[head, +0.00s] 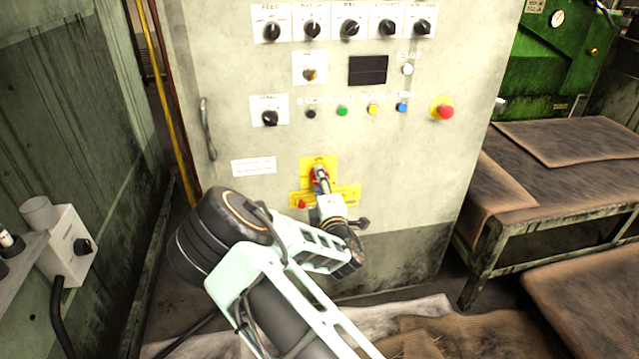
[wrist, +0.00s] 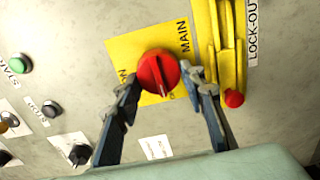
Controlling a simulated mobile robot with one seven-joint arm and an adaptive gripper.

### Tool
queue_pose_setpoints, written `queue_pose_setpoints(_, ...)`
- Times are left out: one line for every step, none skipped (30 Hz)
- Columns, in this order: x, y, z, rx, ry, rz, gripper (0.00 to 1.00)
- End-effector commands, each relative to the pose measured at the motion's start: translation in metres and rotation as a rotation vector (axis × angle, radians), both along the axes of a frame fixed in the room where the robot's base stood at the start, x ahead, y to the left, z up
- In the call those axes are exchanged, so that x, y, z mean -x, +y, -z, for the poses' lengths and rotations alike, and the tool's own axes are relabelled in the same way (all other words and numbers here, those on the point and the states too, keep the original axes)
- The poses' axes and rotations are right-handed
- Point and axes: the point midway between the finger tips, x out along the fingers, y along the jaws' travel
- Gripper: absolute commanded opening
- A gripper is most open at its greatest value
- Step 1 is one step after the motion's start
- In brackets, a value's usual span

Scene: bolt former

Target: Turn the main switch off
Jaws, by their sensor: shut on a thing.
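The main switch is a red round knob (wrist: 157,72) on a yellow plate (wrist: 122,50) marked MAIN, on the front of the pale cabinet. In the wrist view the knob's raised ridge runs roughly up and down the picture, and part of the lettering is hidden. My gripper (wrist: 161,84) has one finger on each side of the knob and is shut on it. In the head view my gripper (head: 320,180) is at the yellow plate (head: 318,161), and it mostly hides the knob there.
A yellow lock-out bar (wrist: 227,45) with a small red knob sits close beside the switch. The cabinet (head: 400,160) carries rows of black selectors, coloured buttons and a red emergency stop (head: 445,112). A brown-topped bench (head: 520,175) stands at right, a grey box (head: 68,245) at left.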

Motion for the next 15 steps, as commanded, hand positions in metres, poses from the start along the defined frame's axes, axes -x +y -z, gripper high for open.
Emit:
queue_pose_setpoints(-0.0001,-0.0007,0.0002,0.007,-0.002,0.001,0.13)
queue_pose_setpoints(-0.0001,-0.0007,0.0002,0.01,-0.003,0.001,0.13)
queue_pose_setpoints(-0.0001,-0.0007,0.0002,0.012,-0.004,0.002,0.13)
queue_pose_setpoints(-0.0001,-0.0008,0.0002,0.014,-0.004,0.002,0.13)
queue_pose_setpoints(-0.0001,-0.0008,0.0001,0.015,-0.004,0.002,0.13)
queue_pose_setpoints(-0.0001,-0.0008,0.0001,0.016,-0.005,0.002,0.13)
queue_pose_setpoints(-0.0001,-0.0008,0.0001,0.016,-0.005,0.002,0.13)
queue_pose_setpoints(-0.0002,-0.0009,0.0001,0.016,-0.005,0.002,0.13)
queue_pose_setpoints(-0.0002,-0.0009,0.0001,0.016,-0.005,0.002,0.13)
queue_pose_setpoints(-0.0002,-0.0009,0.0001,0.016,-0.005,0.002,0.13)
queue_pose_setpoints(-0.0002,-0.0009,0.0001,0.016,-0.005,0.002,0.13)
queue_pose_setpoints(-0.0002,-0.0009,0.0001,0.016,-0.005,0.002,0.13)
queue_pose_setpoints(-0.0002,-0.0009,0.0001,0.016,-0.005,0.002,0.13)
queue_pose_setpoints(-0.0002,-0.0009,0.0001,0.016,-0.005,0.002,0.13)
queue_pose_setpoints(-0.0002,-0.0009,0.0001,0.016,-0.005,0.002,0.4)
